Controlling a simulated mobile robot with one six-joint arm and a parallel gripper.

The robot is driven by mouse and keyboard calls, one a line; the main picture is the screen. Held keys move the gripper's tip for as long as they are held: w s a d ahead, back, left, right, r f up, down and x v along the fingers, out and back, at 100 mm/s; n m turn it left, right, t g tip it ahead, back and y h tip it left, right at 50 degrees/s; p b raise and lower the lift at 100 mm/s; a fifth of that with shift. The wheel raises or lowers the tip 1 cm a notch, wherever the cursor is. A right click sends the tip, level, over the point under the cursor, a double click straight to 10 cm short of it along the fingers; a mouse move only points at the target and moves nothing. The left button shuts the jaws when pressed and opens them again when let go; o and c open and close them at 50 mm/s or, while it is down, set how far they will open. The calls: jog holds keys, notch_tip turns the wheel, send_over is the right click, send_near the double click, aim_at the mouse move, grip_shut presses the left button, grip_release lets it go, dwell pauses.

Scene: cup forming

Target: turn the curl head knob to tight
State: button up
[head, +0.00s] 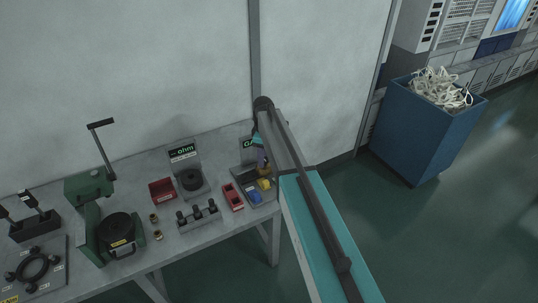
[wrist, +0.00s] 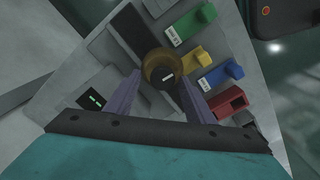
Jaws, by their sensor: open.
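In the wrist view a round brown knob (wrist: 158,62) with a dark centre and a short white mark sits on a grey panel (wrist: 112,62). I take it for the curl head knob; no lettering around it is readable. My gripper (wrist: 160,84) is open, with one purple-grey finger on each side of the knob's near part. I cannot tell whether the fingers touch it. In the head view my gripper (head: 261,158) is at the right end of the bench, and my arm hides part of the panel there.
Green (wrist: 194,26), yellow (wrist: 196,60) and blue (wrist: 222,72) blocks stand right of the knob, with a red holder (wrist: 226,101) nearer. In the head view the bench (head: 135,172) carries a green hand press (head: 90,187) at left. A blue bin (head: 425,130) stands at right.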

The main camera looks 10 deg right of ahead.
jog(key=shift+r, duration=0.15)
jog(key=shift+s+r+b, duration=0.1)
jog(key=shift+r+b, duration=0.5)
jog(key=shift+r, duration=0.3)
notch_tip(320, 180, up, 12)
jog(key=b, duration=0.4)
jog(key=shift+f, duration=0.15)
